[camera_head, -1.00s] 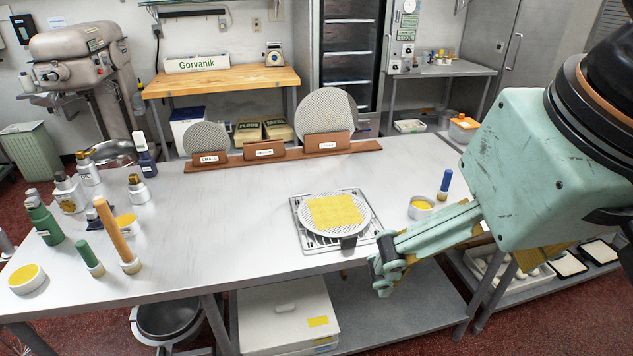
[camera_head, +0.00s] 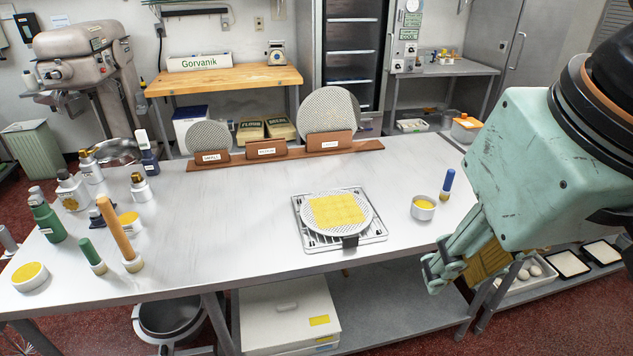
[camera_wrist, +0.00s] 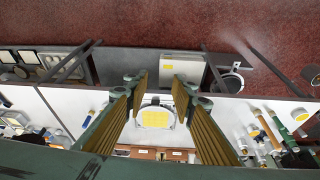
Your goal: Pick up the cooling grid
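A square metal wire grid (camera_head: 377,231), which looks like the cooling grid, lies flat near the table's front edge in the head view. A round perforated disc (camera_head: 306,213) rests on it, with a yellow squared patch (camera_head: 338,209) on top. A small dark block (camera_head: 350,242) is at the grid's front edge. My gripper (camera_head: 434,272) is right of the grid, apart from it, near the table's front edge. In the wrist view my gripper (camera_wrist: 160,88) is open and empty, and the yellow patch (camera_wrist: 156,119) shows between its fingers.
A small cup (camera_head: 423,212) and a blue-handled tool (camera_head: 447,182) stand right of the grid. Bottles and an orange roller (camera_head: 118,232) crowd the left. A wooden rack (camera_head: 345,152) with perforated discs lines the back. The table (camera_head: 220,235) is clear left of the grid.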

